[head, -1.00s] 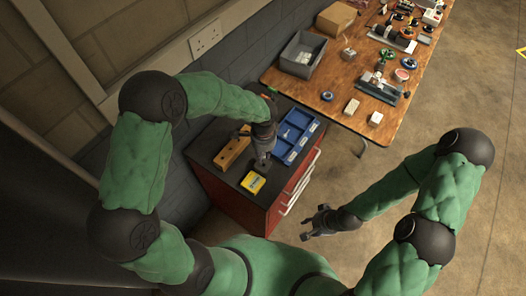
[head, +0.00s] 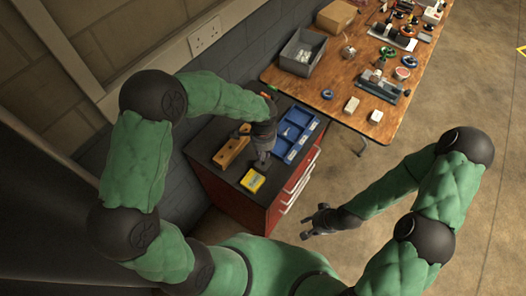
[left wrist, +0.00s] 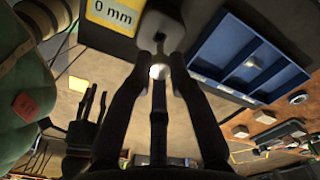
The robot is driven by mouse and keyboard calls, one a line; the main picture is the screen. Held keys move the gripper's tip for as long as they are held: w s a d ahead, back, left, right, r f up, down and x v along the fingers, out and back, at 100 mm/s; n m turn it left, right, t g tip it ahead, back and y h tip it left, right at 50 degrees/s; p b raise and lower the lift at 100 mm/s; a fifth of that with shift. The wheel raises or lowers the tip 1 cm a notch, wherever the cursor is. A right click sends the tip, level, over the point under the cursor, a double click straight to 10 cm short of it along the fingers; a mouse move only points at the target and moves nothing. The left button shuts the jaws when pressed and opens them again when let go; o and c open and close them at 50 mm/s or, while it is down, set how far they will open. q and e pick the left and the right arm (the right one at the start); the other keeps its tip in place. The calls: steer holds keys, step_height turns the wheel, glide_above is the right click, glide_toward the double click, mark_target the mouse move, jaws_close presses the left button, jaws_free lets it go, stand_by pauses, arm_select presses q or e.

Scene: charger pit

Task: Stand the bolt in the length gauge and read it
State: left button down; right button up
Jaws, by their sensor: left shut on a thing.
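My left gripper (head: 262,163) is low over the dark top of the red cabinet, beside the length gauge's yellow display (head: 253,181). In the left wrist view the display (left wrist: 113,14) reads 0 mm. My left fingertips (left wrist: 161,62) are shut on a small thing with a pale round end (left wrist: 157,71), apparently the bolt. Most of it is hidden by the fingers, and I cannot tell whether it touches the gauge. The head view does not show it. My right gripper (head: 315,222) is open and empty, off to the right of the cabinet.
A blue compartment tray (head: 305,140) lies right of my left gripper, with a small pale item inside. A wooden table (head: 335,90) behind holds a grey bin (head: 303,52) and several parts. The floor at right is clear.

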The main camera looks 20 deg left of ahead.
mark_target(263, 161)
arm_select(q)
steer(key=shift+f+b, duration=2.05)
steer(key=shift+f, duration=0.7)
stand_by(0.8)
steer(key=c, duration=1.1)
jaws_free()
step_height(263, 161, up, 12)
stand_by(0.4)
